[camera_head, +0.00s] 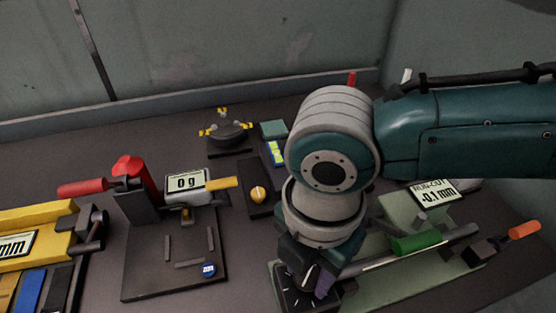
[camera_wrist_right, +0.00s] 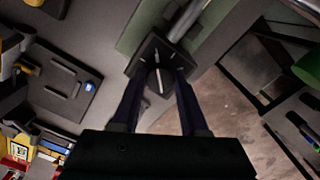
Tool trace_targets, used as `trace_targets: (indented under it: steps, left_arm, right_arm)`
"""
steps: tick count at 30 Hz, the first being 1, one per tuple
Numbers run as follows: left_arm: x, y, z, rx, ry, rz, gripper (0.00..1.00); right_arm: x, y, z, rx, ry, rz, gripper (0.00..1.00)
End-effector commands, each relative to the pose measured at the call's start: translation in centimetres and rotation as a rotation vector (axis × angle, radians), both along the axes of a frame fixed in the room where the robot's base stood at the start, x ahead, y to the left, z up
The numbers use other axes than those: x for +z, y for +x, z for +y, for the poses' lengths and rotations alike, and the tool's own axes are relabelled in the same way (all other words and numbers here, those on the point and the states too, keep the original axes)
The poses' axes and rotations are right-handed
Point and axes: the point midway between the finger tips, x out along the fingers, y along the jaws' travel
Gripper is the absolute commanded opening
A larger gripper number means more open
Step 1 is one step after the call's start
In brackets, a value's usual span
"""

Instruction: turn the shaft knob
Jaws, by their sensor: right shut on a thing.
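The run-out fixture has a green base (camera_head: 385,292) with a grey shaft (camera_head: 455,235) lying along it and a green sleeve (camera_head: 415,242) around the shaft. A dark square dial plate (camera_head: 290,299) with white tick marks stands at the shaft's near left end. It also shows in the wrist view (camera_wrist_right: 147,50). My right gripper (camera_head: 308,284) reaches down at this plate. In the wrist view its two fingers (camera_wrist_right: 161,82) close around the shaft knob, whose white pointer line (camera_wrist_right: 158,80) shows between them. My left gripper is not seen.
A display (camera_head: 437,192) behind the shaft reads RUN-OUT -0.1 mm. An orange handle (camera_head: 524,230) is at the far right end. To the left stand a 0 g scale (camera_head: 187,184), a red-handled press (camera_head: 130,170), a yellow-topped gauge (camera_head: 40,222) and a black-and-yellow rotary piece (camera_head: 228,131).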

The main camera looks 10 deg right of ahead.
Motion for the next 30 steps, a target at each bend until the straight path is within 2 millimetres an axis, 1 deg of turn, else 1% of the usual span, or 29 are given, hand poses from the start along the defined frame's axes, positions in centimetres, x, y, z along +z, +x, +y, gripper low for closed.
trace_targets:
  steps: [4,5,12,19,22,26,30]
  left_arm:
    - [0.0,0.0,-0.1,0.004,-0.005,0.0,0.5]
    - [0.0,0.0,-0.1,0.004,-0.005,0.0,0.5]
    - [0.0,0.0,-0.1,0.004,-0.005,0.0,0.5]
    - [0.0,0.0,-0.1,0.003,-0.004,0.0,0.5]
    - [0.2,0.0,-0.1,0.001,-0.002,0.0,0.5]
    - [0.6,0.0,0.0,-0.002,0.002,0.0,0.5]
    - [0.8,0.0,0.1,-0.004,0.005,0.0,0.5]
  right_arm:
    - [0.1,0.0,0.1,0.0,0.003,0.002,0.0]
    - [0.1,0.0,0.1,0.0,0.002,0.0,0.47]
    - [0.0,0.0,0.1,-0.001,0.001,0.001,0.73]
    - [0.1,0.0,0.0,-0.002,0.001,0.001,0.73]
    - [0.7,0.0,0.0,-0.002,0.001,-0.001,0.73]
    - [2.9,0.1,0.0,0.0,0.003,-0.003,0.73]
    - [5.8,0.1,0.1,0.0,0.004,-0.004,0.73]
